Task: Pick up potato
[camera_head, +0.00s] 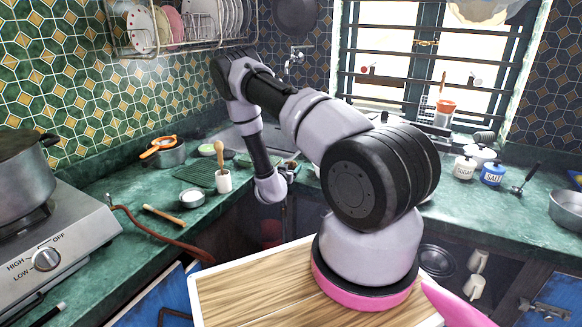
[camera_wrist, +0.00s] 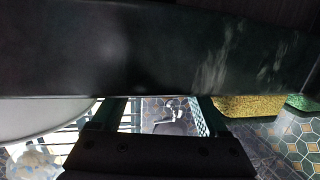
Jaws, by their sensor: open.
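I cannot make out a potato in either view. My gripper (camera_wrist: 160,112) shows in the wrist view as two dark fingers set apart, with its black body below them. No object can be made out between the fingers. A wide dark surface crosses the upper part of that view, and the fingers run up to it; I cannot tell whether they touch it. In the head view my arm bends down beside the sink (camera_head: 228,137), and the gripper's fingers are too small and covered to read there.
Canisters (camera_head: 492,173) stand at right. A yellow-green sponge-like block (camera_wrist: 248,107) shows in the wrist view.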

